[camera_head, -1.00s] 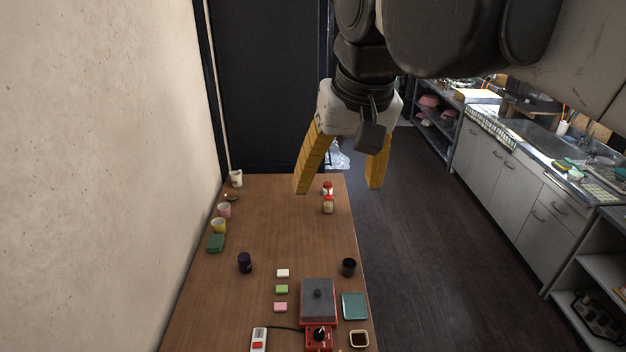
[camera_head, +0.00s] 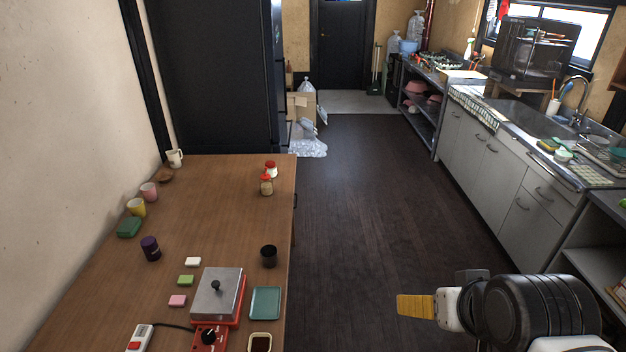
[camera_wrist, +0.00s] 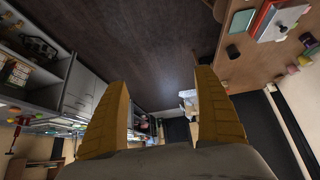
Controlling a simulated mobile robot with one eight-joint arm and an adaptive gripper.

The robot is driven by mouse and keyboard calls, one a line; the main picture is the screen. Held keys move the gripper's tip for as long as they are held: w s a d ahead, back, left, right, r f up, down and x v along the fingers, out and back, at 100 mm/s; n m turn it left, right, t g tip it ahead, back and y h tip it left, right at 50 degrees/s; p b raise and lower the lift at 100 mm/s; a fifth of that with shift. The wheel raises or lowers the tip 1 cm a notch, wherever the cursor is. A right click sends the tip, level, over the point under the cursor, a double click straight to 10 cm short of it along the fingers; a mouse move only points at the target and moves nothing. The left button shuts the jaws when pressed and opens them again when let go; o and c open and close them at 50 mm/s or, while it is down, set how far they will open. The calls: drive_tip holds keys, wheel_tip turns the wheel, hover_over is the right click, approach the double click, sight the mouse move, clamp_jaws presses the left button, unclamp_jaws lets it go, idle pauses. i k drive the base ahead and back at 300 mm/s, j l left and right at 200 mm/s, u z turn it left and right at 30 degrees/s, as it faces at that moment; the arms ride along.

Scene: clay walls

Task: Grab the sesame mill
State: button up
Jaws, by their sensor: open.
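Two small red-capped jars stand upright near the far right corner of the table. The nearer jar (camera_head: 266,185) has tan contents and looks like the sesame mill. The farther jar (camera_head: 271,169) is paler, close behind it. My gripper shows at the lower right of the head view, over the floor and well away from both jars, with one yellow finger visible. In the wrist view my gripper (camera_wrist: 162,80) is open and empty, its two yellow fingers apart. I cannot make out the mill in the wrist view.
The wooden table (camera_head: 215,225) holds a black cup (camera_head: 269,256), a purple jar (camera_head: 150,248), a red-based cooker (camera_head: 217,296), a teal tray (camera_head: 265,302), and several cups by the wall. A sink counter (camera_head: 530,130) stands at the right. The floor (camera_head: 370,200) between is clear.

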sight(266, 186)
drive_tip(key=i+z, duration=0.15)
drive_tip(key=i, duration=0.3)
drive_tip(key=i+j+z, duration=0.1)
drive_tip(key=i, duration=0.4)
drive_tip(key=i+j+z, duration=0.15)
drive_tip(key=i, duration=0.3)
drive_tip(key=j+z, duration=0.1)
drive_tip(key=j, duration=0.5)
